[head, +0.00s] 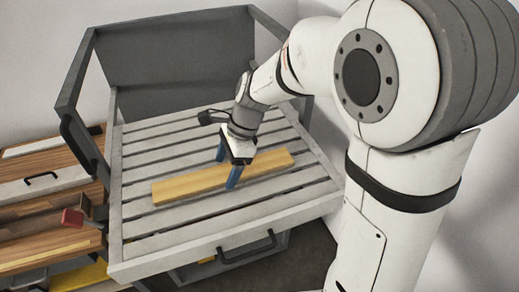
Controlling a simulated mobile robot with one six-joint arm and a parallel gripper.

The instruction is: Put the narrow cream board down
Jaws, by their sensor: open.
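The narrow cream board (188,189) lies flat on the grey slatted cart top (163,222), set slightly slanted across the slats. In the head view it looks yellowish. My gripper (226,174) is open, with its blue fingers pointing down at the board's middle. One finger is on the near side of the board and the other on the far side. I cannot tell whether the fingers touch it. The gripper hides a small part of the board's middle.
Dark rails and a back panel (180,50) bound the cart's far side. A wooden worktop (40,215) on the left holds a red-ended object (72,218) and a light board (40,143). The slats around the cream board are clear. A wall stands at the right.

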